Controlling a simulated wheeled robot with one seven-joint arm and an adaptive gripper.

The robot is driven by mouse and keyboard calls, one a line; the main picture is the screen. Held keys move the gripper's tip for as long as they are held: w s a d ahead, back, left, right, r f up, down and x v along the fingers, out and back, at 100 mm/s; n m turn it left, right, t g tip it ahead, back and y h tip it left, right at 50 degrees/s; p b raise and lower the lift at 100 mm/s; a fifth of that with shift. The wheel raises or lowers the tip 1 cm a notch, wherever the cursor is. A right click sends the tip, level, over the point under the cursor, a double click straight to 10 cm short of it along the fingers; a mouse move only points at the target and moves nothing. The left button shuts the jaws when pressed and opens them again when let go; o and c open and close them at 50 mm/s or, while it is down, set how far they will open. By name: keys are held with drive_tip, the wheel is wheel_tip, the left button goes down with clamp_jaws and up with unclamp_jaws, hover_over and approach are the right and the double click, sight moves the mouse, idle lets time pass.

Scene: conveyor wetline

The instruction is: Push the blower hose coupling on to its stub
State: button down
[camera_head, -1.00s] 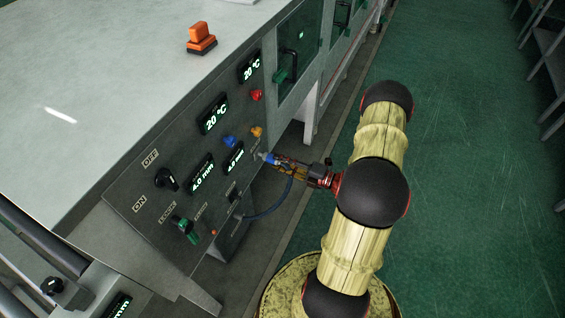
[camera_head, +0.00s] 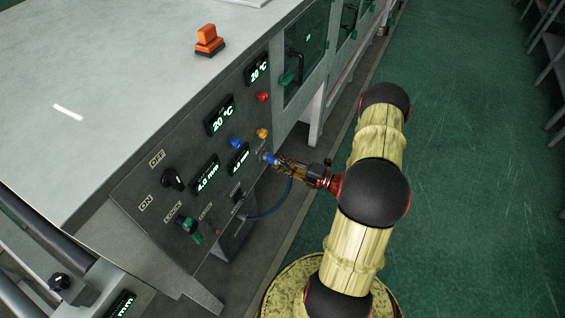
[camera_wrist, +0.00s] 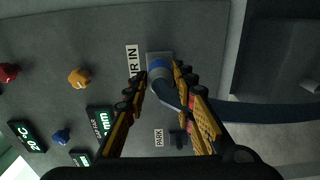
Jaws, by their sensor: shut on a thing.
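The blue hose coupling (camera_head: 269,158) is at the panel's right edge in the head view. In the wrist view the coupling (camera_wrist: 160,66) sits between the fingertips, at a pale square fitting beside the "AIR IN" label (camera_wrist: 132,68). My gripper (camera_head: 279,161) is shut on the coupling; its fingers also show in the wrist view (camera_wrist: 162,82). The dark blue hose (camera_head: 270,212) hangs from it in a loop. The stub is hidden behind the coupling, so I cannot tell how far the coupling sits on it.
An orange-topped block (camera_head: 209,41) stands on the machine top. Green floor is open at right.

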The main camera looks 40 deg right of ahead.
drive_tip(key=shift+w+a, duration=0.1)
drive_tip(key=shift+w, duration=0.1)
drive_tip(key=c, duration=1.4)
unclamp_jaws()
drive_tip(key=v, duration=1.2)
